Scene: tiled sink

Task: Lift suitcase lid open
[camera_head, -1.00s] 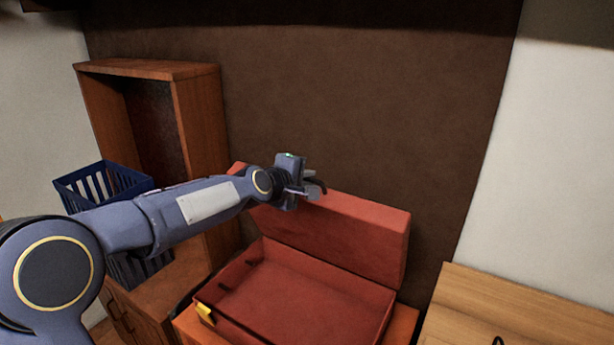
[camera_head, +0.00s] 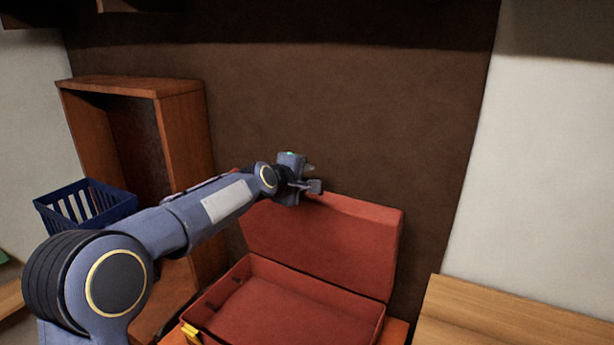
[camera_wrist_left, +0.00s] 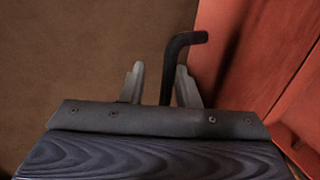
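The red suitcase stands open. Its lid (camera_head: 330,238) is raised at the back, with its inner face showing, and its base (camera_head: 292,308) lies flat with an empty interior. My left gripper (camera_head: 313,180) is at the lid's upper edge, left of its middle. In the left wrist view my left gripper (camera_wrist_left: 159,85) has its two grey fingers apart. A dark bent bar (camera_wrist_left: 170,68), perhaps the suitcase handle, stands between them, nearer the right finger; I cannot tell whether it touches. The red lid fills the right of that view (camera_wrist_left: 250,50). My right gripper is out of view.
A blue basket (camera_head: 85,206) and an open wooden cabinet (camera_head: 182,130) are at the left. A yellow clasp (camera_head: 191,333) is on the suitcase's front left. A brown wall (camera_head: 350,110) is behind the lid. A light wooden surface (camera_head: 490,315) is at the right.

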